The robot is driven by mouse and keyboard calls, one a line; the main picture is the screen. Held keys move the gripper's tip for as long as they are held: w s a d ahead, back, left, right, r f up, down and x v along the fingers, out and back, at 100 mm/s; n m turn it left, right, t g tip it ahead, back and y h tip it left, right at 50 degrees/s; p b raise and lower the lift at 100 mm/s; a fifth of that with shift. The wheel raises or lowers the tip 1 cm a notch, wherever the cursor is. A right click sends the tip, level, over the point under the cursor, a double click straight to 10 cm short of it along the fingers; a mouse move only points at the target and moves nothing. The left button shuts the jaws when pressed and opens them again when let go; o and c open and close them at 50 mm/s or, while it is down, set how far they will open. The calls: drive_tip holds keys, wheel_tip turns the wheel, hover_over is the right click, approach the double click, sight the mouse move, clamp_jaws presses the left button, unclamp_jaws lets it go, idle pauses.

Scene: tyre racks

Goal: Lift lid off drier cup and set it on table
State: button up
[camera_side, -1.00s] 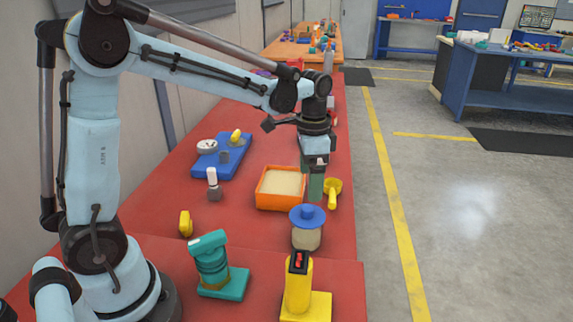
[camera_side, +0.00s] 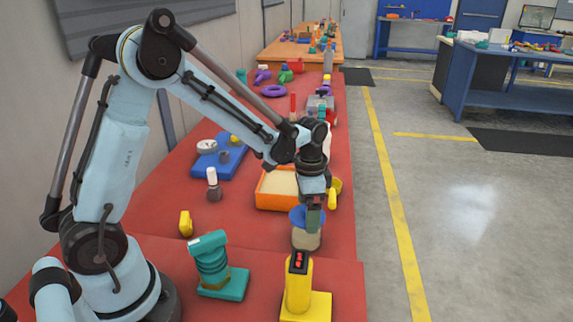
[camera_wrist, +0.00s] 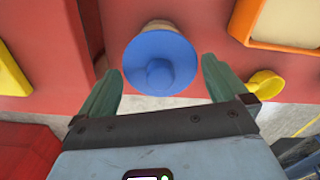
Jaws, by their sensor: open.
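The drier cup (camera_side: 306,239) is a beige cup standing on the red table. Its round blue lid (camera_side: 298,217) with a raised knob sits on top of it. In the wrist view the lid (camera_wrist: 160,62) shows from above, with the knob towards my gripper, and part of the cup (camera_wrist: 158,25) shows behind it. My gripper (camera_wrist: 160,90) is open, its two green fingers spread wide to either side of the lid's near edge. In the side view my gripper (camera_side: 314,220) hangs over the lid and partly hides it. I cannot tell whether it touches.
An orange box of pale material (camera_side: 276,187) and a yellow scoop (camera_side: 333,197) lie just behind the cup. A yellow stand (camera_side: 299,285) and a teal device (camera_side: 216,265) are in front. The red table (camera_side: 255,228) is clear to the cup's left.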

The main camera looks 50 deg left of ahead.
drive_tip(key=shift+c, duration=0.3)
drive_tip(key=c, duration=0.7)
